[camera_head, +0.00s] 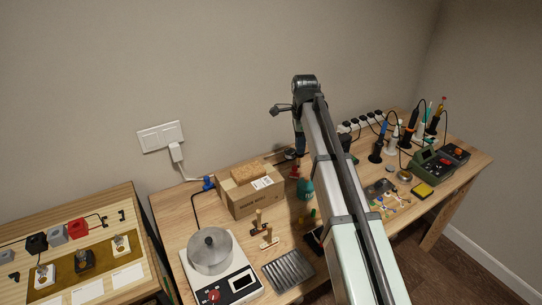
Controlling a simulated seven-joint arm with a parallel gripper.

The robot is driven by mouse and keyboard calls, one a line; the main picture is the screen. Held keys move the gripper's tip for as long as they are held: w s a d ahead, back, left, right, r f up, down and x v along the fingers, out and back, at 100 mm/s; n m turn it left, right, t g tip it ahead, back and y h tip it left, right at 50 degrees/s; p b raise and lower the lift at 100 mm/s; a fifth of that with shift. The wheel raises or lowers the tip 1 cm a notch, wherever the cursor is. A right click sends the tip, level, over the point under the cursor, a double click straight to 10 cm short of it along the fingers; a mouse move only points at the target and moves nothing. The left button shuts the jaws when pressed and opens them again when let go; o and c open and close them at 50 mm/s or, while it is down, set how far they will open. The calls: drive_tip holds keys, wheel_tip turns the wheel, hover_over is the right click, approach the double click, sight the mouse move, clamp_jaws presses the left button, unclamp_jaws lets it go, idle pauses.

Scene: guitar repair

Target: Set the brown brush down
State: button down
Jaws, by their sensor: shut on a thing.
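My arm reaches from the lower right over the workbench (225,228). Its wrist end is high, near the wall, and my gripper (300,146) points down just left of the arm, partly hidden by it. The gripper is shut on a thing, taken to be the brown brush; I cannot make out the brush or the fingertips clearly. The gripper appears above the back of the bench, right of the cardboard box (256,198). Whether the held thing touches the bench cannot be seen.
A scale (238,287) with a metal pot (210,251), a ribbed metal tray (287,271) and small wooden-handled pieces (268,241) stand at front left. A teal bottle (306,189) is beside my arm. Soldering tools and a green station (432,162) crowd the right. Bare wood shows left of the box.

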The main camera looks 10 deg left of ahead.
drive_tip(key=w+a, duration=1.3)
wheel_tip(320, 180, down, 12)
drive_tip(key=shift+w+a+r, duration=0.15)
drive_tip(key=shift+r, duration=0.1)
drive_tip(key=shift+f, duration=0.15)
drive_tip(key=c, duration=1)
unclamp_jaws()
drive_tip(key=shift+c, duration=0.2)
wheel_tip(320, 180, up, 12)
